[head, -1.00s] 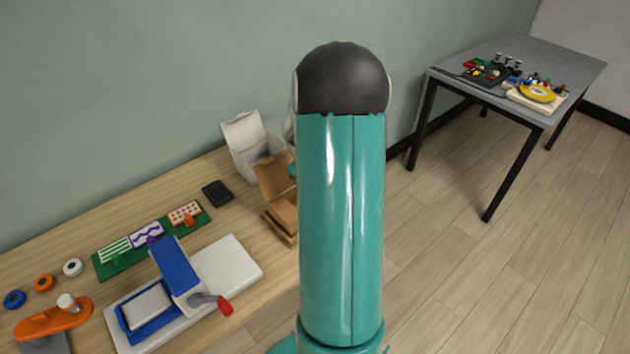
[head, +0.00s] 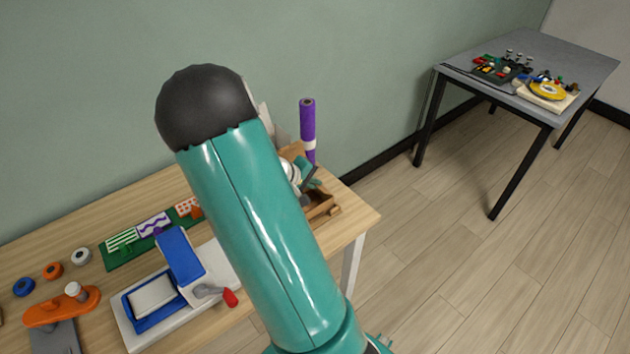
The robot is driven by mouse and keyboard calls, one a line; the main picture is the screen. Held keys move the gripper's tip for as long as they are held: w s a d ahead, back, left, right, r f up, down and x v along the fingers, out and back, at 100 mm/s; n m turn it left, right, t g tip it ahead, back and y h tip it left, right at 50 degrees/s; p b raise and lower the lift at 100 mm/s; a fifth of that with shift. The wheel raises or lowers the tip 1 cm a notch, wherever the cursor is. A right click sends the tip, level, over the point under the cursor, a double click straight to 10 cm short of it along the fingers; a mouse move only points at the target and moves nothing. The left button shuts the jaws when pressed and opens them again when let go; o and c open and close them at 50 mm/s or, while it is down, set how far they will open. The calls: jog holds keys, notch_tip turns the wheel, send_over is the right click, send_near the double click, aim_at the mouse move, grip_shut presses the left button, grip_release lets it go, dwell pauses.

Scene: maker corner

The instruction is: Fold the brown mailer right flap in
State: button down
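The brown mailer (head: 321,206) sits near the right end of the wooden table, and my arm hides most of it. Its open right front corner and low side wall show. A bit of brown card (head: 293,150) stands up behind my wrist. My gripper (head: 309,185) is over the mailer, close to its right part. The fingers are small and partly hidden, so I cannot tell whether they are open or touching a flap.
A purple roll (head: 308,128) stands upright behind the mailer. A white box (head: 275,125) is partly hidden by my arm. A blue press (head: 180,262) with a red-tipped handle (head: 230,297) is to the left. Open floor lies right of the table; a grey table (head: 540,65) stands beyond.

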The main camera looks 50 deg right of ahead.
jog(key=shift+a+f+h, duration=0.1)
jog(key=shift+f+h, duration=0.05)
jog(key=shift+h, duration=0.35)
jog(key=c, duration=1.7)
grip_release()
jog(key=shift+a, duration=0.1)
jog(key=v, duration=1.3)
jog(key=shift+w+a+r, duration=0.2)
jog(key=shift+a, duration=0.05)
